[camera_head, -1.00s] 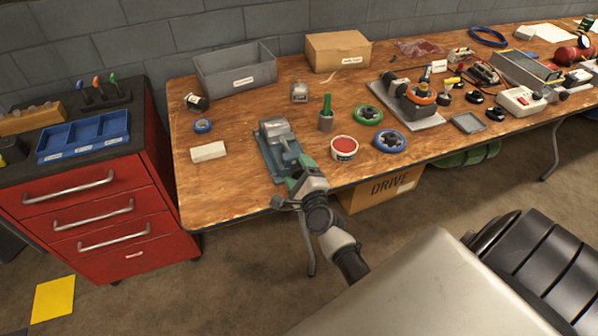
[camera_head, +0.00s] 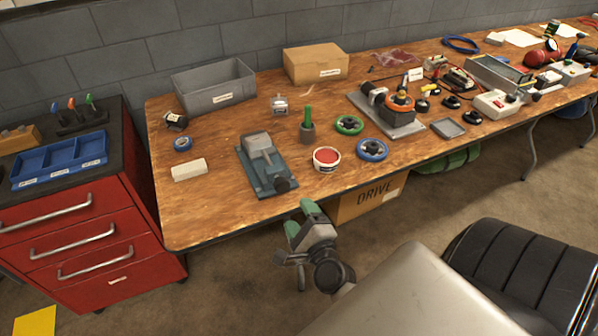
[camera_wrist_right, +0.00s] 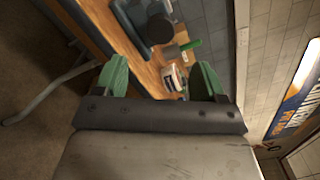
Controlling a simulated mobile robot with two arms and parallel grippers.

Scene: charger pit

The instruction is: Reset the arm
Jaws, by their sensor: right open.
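My right gripper (camera_head: 302,222) hangs in front of the workbench's front edge, off the tabletop and apart from everything on it. Its two green fingers stand open and empty; they also show in the right wrist view (camera_wrist_right: 158,80), with the bench and its items beyond them. A blue-grey vise-like device (camera_head: 266,168) sits on the bench behind the gripper, near the front edge. My left gripper is not in view.
The wooden workbench (camera_head: 215,215) carries a red-topped tub (camera_head: 326,158), a green-handled tool in a cup (camera_head: 307,128), green and blue rings, a grey bin (camera_head: 213,88) and a cardboard box (camera_head: 316,64). A red drawer cabinet (camera_head: 85,235) stands left. A DRIVE box (camera_head: 372,196) sits below the bench.

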